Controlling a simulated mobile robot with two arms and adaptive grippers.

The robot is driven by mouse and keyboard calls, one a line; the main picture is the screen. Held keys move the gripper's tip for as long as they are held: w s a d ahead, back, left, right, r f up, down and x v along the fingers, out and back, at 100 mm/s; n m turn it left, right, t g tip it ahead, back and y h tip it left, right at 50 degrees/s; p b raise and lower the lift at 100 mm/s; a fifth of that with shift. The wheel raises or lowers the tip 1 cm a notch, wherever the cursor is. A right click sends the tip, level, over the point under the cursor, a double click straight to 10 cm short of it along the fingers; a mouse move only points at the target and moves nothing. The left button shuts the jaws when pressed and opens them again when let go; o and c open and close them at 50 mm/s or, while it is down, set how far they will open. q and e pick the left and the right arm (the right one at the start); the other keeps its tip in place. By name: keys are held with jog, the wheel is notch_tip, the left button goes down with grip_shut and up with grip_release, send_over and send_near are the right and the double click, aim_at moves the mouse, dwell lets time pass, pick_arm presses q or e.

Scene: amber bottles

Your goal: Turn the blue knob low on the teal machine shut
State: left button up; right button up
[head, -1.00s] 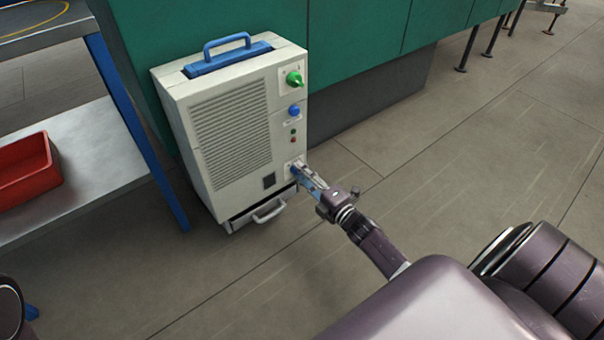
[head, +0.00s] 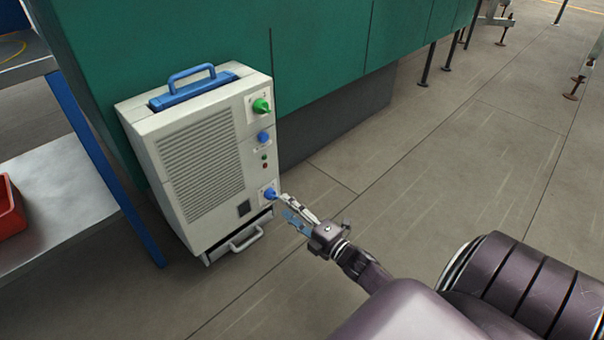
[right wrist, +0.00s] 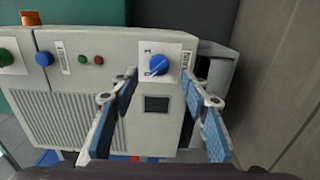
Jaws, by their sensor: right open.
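The low blue knob (head: 270,193) is on the front panel of a cream-white unit (head: 190,160) that stands against a teal machine body (head: 330,60). In the right wrist view the knob (right wrist: 158,66) sits on a white label plate, its handle slanted; I cannot read its setting for sure. My right gripper (head: 286,207) is open just in front of the knob. In the right wrist view the fingers of the right gripper (right wrist: 160,84) spread to either side below the knob, with nothing between them. My left gripper is out of view.
Above are another blue knob (head: 263,137) and a green knob (head: 261,106). A drawer handle (head: 246,239) sticks out below. A shelf (head: 60,195) with a red bin (head: 10,208) is at left.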

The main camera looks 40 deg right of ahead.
jog(key=s, duration=0.6)
jog(key=shift+s+d, duration=0.15)
jog(key=shift+d, duration=0.05)
